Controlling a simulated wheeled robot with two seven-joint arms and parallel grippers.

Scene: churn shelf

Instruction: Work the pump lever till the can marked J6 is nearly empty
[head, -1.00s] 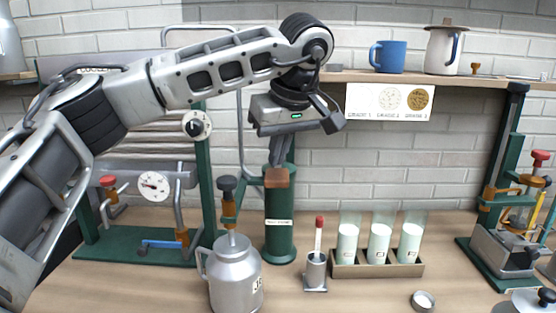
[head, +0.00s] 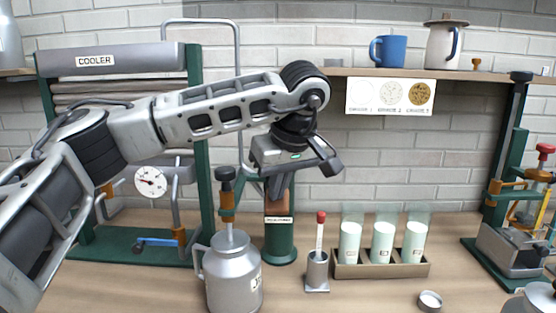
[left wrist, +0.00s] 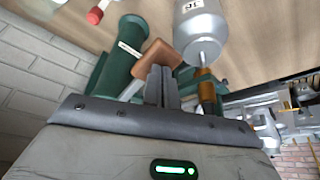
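The can marked J6 (head: 233,272) is a silver milk can standing on the bench, its label partly cut by the right side. It also shows in the left wrist view (left wrist: 200,28). A green pump cylinder (head: 280,245) stands right behind it, also in the left wrist view (left wrist: 120,55). The lever's brown end pad (head: 279,205) is in front of the cylinder's upper part, directly below my left gripper (head: 281,190). In the left wrist view the fingers (left wrist: 161,85) are together beside the pad (left wrist: 160,54), with nothing visible between them; contact is unclear. The can's contents are hidden. My right gripper is out of view.
A cooler frame (head: 195,120) with a gauge (head: 150,181) stands left. Right of the pump are a small metal cup (head: 317,270) with a red-tipped stick and a rack (head: 380,268) of filled glasses. A small lid (head: 429,300) lies in front. Another green device (head: 505,240) stands right.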

